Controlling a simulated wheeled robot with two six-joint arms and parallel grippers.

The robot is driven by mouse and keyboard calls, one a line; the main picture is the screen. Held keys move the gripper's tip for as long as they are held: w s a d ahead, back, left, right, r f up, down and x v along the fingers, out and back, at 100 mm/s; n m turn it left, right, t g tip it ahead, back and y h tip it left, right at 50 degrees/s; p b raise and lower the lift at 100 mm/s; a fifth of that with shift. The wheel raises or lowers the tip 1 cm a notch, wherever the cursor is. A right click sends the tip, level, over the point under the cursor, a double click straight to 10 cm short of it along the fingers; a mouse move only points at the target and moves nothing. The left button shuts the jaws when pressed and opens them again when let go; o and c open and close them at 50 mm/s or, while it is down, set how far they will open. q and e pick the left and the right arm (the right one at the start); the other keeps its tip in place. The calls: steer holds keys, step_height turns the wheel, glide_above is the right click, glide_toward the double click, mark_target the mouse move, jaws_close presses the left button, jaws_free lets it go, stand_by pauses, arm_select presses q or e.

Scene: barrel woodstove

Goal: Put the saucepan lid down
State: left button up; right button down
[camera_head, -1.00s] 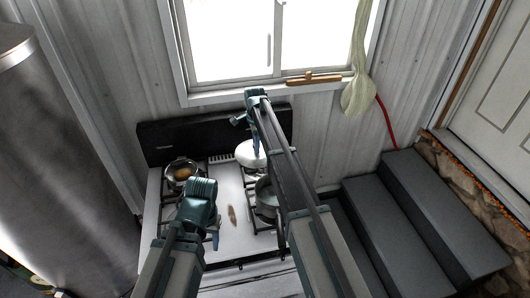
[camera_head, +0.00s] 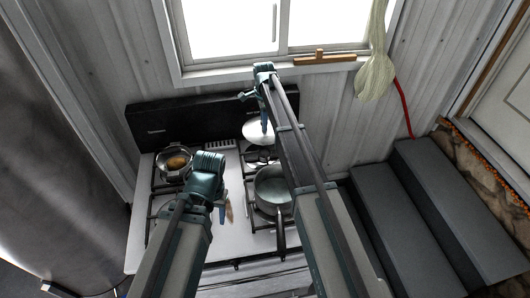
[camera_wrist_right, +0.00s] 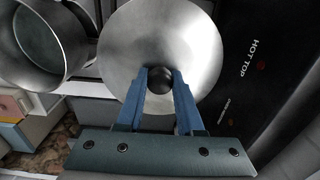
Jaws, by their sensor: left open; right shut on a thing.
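The round metal saucepan lid (camera_head: 257,133) is over the back right of the stove, beside the black back panel. My right gripper (camera_head: 265,124) is above it. In the right wrist view, my right gripper (camera_wrist_right: 160,80) is shut on the black knob (camera_wrist_right: 160,81) of the lid (camera_wrist_right: 190,45). I cannot tell whether the lid touches the stove. The open saucepan (camera_head: 271,184) stands on the front right burner and shows in the wrist view (camera_wrist_right: 48,45). My left gripper (camera_head: 223,212) is open and empty over the front left of the stove.
A pan with yellowish-brown food (camera_head: 176,162) stands on the back left burner. The white stove top (camera_head: 232,185) is mostly clear in the middle, with a small brown object. The black back panel (camera_head: 180,123) bounds it behind; dark steps (camera_head: 400,215) stand at right.

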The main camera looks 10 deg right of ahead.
arm_select(q)
steer(key=shift+w+d+f+b, duration=0.1)
steer(key=shift+w+f+b, duration=0.15)
steer(key=shift+f+b, duration=0.5)
arm_select(e)
steer(key=shift+w+d+f, duration=0.1)
steer(key=shift+w+f, duration=0.1)
steer(key=shift+f, duration=0.6)
arm_select(q)
steer(key=shift+f, duration=0.1)
step_height(320, 180, down, 10)
steer(key=b, duration=1)
steer(key=shift+f, duration=0.1)
arm_select(e)
step_height(320, 180, down, 10)
steer(key=shift+f, duration=0.15)
steer(key=c, duration=0.5)
jaws_free()
steer(key=shift+c, duration=0.2)
